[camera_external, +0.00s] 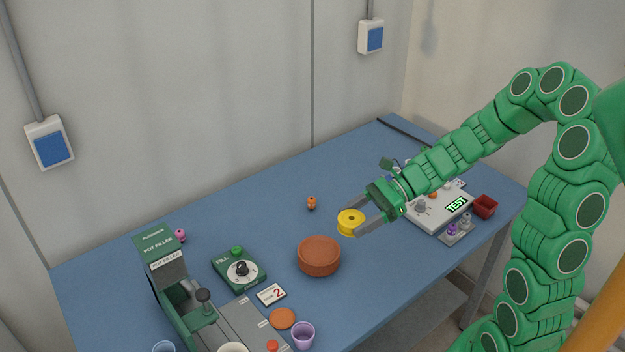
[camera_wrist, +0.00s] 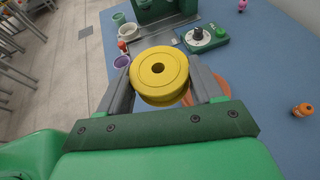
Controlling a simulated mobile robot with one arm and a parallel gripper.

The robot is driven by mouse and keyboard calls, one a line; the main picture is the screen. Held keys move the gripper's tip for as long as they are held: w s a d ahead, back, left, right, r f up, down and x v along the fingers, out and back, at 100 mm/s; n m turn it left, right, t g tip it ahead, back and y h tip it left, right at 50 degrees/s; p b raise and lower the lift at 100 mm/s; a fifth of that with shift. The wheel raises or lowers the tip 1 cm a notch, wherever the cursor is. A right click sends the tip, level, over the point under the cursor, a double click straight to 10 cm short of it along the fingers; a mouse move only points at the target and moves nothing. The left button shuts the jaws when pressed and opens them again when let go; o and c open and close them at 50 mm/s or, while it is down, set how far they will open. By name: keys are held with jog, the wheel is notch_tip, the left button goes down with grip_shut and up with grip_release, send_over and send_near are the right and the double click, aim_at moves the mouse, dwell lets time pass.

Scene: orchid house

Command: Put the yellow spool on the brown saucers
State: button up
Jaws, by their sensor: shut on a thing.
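The yellow spool (camera_external: 350,219) is held between the fingers of my gripper (camera_external: 364,222), in the air over the blue table. It also shows in the wrist view (camera_wrist: 159,73), upright with its hole facing the camera, between the grey fingers of my gripper (camera_wrist: 163,88). The brown saucers (camera_external: 319,257) sit stacked on the table, to the left of and below the spool in the external view. In the wrist view the saucers (camera_wrist: 217,86) are mostly hidden behind the spool and the right finger.
A green pot filler (camera_external: 166,262) and a fill dial box (camera_external: 239,268) stand at the left. A purple cup (camera_external: 303,336) and an orange disc (camera_external: 283,318) are near the front. A white test device (camera_external: 440,208) is at right.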

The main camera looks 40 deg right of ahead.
jog(key=s+g, duration=0.1)
jog(key=s, duration=0.4)
send_over(324, 248)
jog(key=shift+n, duration=0.4)
jog(key=shift+s+d+f, duration=0.1)
jog(key=shift+s+f, duration=0.05)
jog(key=shift+f, duration=2.3)
jog(key=shift+s+f, duration=0.1)
jog(key=shift+f, duration=2.35)
jog(key=shift+w+f, duration=0.2)
jog(key=shift+f, duration=1.6)
jog(key=shift+f, duration=0.15)
jog(key=o, duration=1)
jog(key=shift+o, duration=0.2)
